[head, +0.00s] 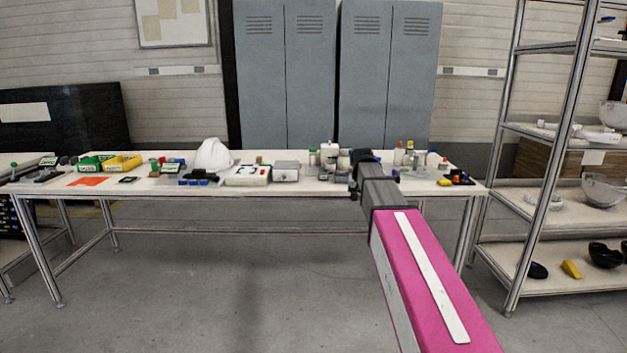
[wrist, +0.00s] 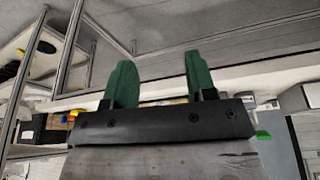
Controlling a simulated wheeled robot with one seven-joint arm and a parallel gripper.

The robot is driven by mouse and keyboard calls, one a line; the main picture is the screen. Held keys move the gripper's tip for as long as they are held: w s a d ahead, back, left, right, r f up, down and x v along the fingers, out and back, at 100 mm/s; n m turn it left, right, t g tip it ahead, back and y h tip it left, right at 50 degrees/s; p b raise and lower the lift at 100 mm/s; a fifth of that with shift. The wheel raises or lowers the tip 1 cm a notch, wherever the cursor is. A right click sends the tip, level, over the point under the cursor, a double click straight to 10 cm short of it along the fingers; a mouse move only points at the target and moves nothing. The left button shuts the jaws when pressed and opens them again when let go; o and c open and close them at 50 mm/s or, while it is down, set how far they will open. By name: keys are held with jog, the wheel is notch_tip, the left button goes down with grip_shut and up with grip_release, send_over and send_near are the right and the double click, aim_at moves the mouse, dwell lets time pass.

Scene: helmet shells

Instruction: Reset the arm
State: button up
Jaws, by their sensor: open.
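My arm reaches forward from the lower right in the head view, with its pink link nearest. The dark wrist end stands in front of the right half of the long white table (head: 300,188). My gripper's fingers are hidden by the arm there. In the wrist view, my gripper (wrist: 162,85) shows two green fingers spread apart. Nothing is between them; the table edge and the floor show behind. The gripper is open and empty.
A white helmet shell (head: 212,156), a green bin (head: 90,163), a yellow bin (head: 123,163) and a silver box (head: 286,171) stand on the table. A metal shelf (head: 545,200) holding shells stands at right. Grey lockers (head: 285,75) stand behind. The floor before the table is clear.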

jog(key=s+f+n+g+y, duration=0.1)
jog(key=s+f+n+g, duration=0.1)
jog(key=s+f, duration=2.5)
jog(key=shift+s+d+f+g, duration=0.25)
jog(key=shift+s+d+g, duration=0.2)
jog(key=shift+s+g, duration=0.3)
